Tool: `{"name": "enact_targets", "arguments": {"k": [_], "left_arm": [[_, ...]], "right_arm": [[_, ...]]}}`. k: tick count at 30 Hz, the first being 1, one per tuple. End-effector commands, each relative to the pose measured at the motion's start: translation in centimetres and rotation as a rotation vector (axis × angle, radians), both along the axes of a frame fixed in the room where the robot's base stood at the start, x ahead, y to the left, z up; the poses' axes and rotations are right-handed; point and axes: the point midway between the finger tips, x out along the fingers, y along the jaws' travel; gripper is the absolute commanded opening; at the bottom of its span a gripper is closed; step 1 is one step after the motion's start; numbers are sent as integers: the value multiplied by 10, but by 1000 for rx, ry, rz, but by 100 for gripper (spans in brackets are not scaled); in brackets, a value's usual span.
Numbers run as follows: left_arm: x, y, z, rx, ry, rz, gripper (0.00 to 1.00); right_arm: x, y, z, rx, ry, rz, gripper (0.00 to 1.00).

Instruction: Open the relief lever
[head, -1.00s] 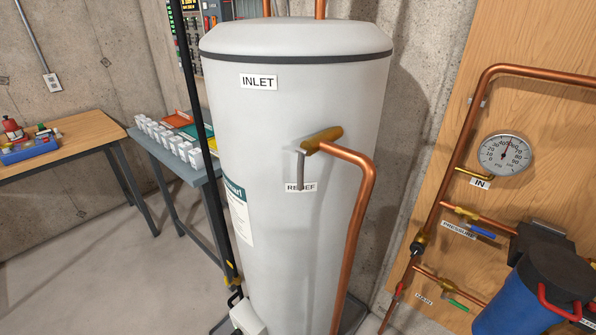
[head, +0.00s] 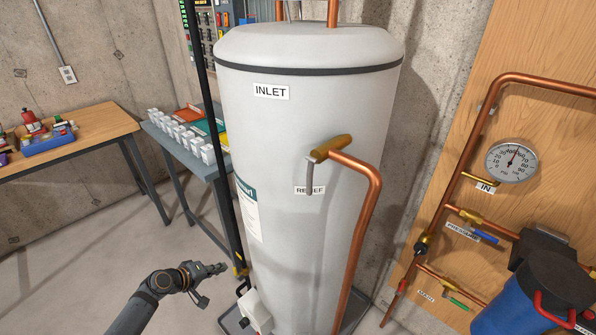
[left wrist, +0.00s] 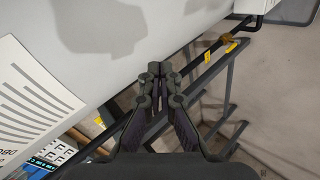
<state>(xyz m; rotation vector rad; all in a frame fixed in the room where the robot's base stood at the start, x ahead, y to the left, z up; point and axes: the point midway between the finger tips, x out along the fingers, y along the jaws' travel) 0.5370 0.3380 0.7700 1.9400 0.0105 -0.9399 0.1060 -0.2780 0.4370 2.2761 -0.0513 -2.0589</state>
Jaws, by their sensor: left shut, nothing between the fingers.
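The relief lever (head: 309,176) is a grey metal handle hanging down from a brass valve (head: 330,148) on the front of the white tank (head: 300,110). It hangs in front of the RELIEF label (head: 320,190). My left gripper (head: 222,267) is low at the left of the tank, well below and left of the lever and apart from it. In the left wrist view the left gripper (left wrist: 157,68) is shut and empty, with its fingertips together near the tank's pale side. The lever does not show in the left wrist view. My right gripper is not in view.
A copper pipe (head: 372,215) runs from the brass valve down the tank's right side. A black upright pole (head: 213,120) and a grey table (head: 168,145) stand at the left. A wooden panel (head: 540,110) with pipes and a gauge is at the right.

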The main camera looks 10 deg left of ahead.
Motion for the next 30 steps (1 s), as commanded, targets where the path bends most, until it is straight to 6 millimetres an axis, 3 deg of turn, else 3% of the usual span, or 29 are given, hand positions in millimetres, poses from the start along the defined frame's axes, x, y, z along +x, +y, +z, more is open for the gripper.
{"name": "enact_targets", "arguments": {"k": [1, 6, 9, 12, 15, 18, 21, 30], "left_arm": [[15, -10, 46, -66, -46, -26, 0], [34, -62, 186, -316, -156, -172, 0], [25, -95, 262, -446, -193, -288, 0], [4, -125, 326, -554, -208, -410, 0], [-18, -147, 371, -634, -205, -513, 0], [-36, -160, 399, -683, -199, -586, 0], [-45, -167, 412, -709, -192, -622, 0], [-47, -168, 414, -716, -191, -629, 0]], "right_arm": [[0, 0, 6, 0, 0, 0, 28], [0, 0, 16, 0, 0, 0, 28], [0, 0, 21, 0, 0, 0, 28], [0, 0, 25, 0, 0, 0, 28], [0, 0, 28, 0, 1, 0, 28], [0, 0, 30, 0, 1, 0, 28], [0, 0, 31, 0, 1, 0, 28], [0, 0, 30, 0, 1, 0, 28]]}}
